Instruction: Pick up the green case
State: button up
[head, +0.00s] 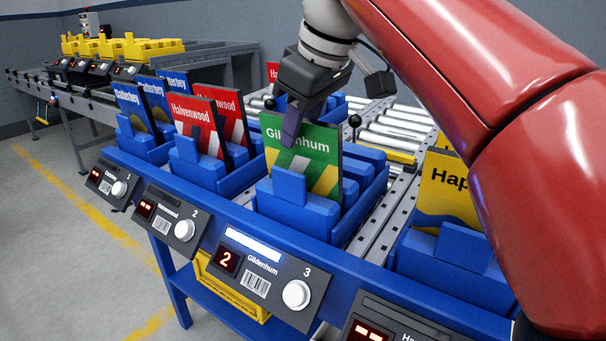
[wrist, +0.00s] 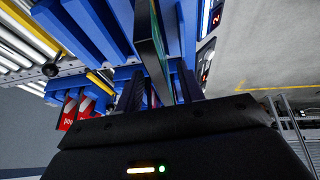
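The green case (head: 312,160), lettered "Gildenhum", stands tilted back in a blue holder (head: 300,217) at station 3. My gripper (head: 296,122) is at its top edge from above. One finger lies in front of the case's face; the other is hidden behind it in the head view. In the wrist view the case (wrist: 152,45) shows edge-on between the two fingers of my gripper (wrist: 158,92). The fingers stand apart with room beside the case, so the gripper looks open around it. Whether either finger touches the case is unclear.
Red "Halvenwood" cases (head: 195,125) and blue "Clatterbey" cases (head: 133,105) stand in holders to the left. A yellow case (head: 447,190) stands to the right, partly behind my red arm. A roller conveyor (head: 400,128) runs behind; a station panel (head: 265,275) is in front.

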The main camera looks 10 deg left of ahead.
aim_at(296, 169)
jog(key=shift+b+x, duration=0.35)
jog(key=shift+x, duration=1.5)
jog(key=shift+s, duration=0.15)
